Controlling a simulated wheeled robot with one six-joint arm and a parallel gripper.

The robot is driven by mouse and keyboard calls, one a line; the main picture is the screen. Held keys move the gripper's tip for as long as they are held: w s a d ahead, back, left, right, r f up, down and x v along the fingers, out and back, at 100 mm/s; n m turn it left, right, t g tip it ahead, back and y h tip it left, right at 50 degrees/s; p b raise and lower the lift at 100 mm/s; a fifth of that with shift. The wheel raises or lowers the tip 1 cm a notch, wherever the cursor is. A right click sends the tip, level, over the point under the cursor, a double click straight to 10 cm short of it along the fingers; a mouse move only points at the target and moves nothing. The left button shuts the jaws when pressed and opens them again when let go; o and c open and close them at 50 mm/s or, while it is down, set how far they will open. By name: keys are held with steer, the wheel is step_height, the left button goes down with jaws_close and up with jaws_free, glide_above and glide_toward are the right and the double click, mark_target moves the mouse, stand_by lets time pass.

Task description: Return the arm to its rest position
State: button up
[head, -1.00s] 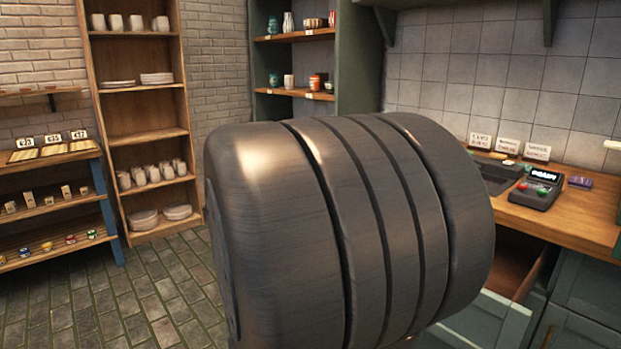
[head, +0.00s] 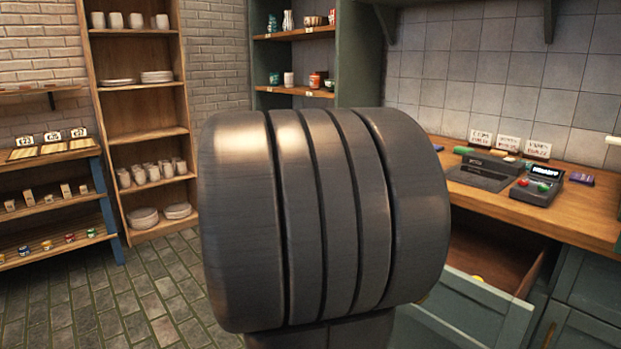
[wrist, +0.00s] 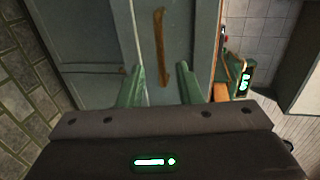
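My gripper (wrist: 158,78) shows in the wrist view with its two green fingers spread apart. Nothing is visible between them. Beyond the fingers is a grey-green cabinet front with a long wooden handle (wrist: 160,48); I cannot tell how far off it is. In the head view a large dark grey, ribbed link of my arm (head: 325,215) fills the middle. My gripper is hidden from the head view.
A drawer (head: 485,305) stands open below the wooden counter (head: 590,228), right of my arm, with a small yellow thing inside. A card terminal (head: 537,187) sits on the counter. Shelves (head: 150,135) line the left and back. Brick floor is clear at left.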

steer(key=b+x, duration=0.1)
steer(key=x, duration=0.7)
steer(key=shift+w+d+r, duration=0.1)
steer(key=shift+w+r, duration=0.05)
